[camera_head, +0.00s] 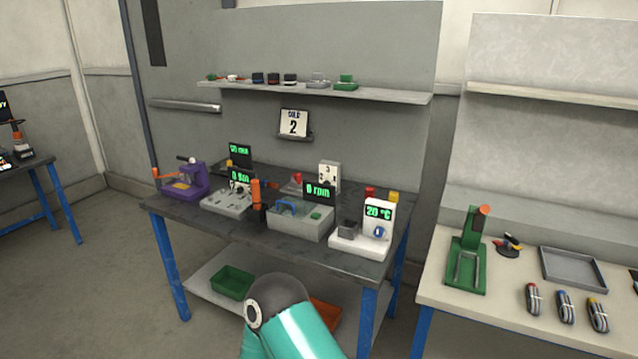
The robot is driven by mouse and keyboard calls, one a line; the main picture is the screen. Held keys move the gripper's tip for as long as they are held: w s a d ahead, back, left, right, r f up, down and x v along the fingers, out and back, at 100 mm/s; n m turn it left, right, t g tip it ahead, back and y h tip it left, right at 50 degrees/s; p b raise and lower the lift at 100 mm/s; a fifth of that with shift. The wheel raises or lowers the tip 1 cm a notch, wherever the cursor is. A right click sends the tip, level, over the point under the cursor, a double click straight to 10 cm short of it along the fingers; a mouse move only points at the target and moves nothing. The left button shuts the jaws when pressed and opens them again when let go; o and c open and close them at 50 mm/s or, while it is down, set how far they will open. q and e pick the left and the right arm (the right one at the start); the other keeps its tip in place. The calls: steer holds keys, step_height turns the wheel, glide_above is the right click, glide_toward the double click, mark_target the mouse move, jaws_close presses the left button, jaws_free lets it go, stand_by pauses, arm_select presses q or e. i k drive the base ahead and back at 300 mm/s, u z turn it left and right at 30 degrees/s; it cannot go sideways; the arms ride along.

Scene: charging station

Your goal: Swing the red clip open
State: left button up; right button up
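I cannot tell for certain which part is the red clip. Small red parts show on the middle workbench (340,262): one low beside a pale upright unit (329,176) at the back, and a red block (370,193) behind the white 20 °C device (375,222). Both are too small to tell whether they are clips, open or shut. Neither gripper is in view. Only a teal and dark grey link of one of my arms shows at the bottom centre, in front of the bench's lower shelf.
The bench also holds a purple device (183,184), a grey device with a blue handle (298,222) and an orange-topped post (256,192). A wall shelf (390,94) hangs above. On the right, a pale table (480,312) bears a green stand (467,264), a grey tray (572,268) and cable bundles.

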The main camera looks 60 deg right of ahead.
mark_target(297, 177)
steer(key=z, duration=0.35)
steer(key=k, duration=0.2)
steer(key=z, duration=0.7)
steer(key=i, duration=1)
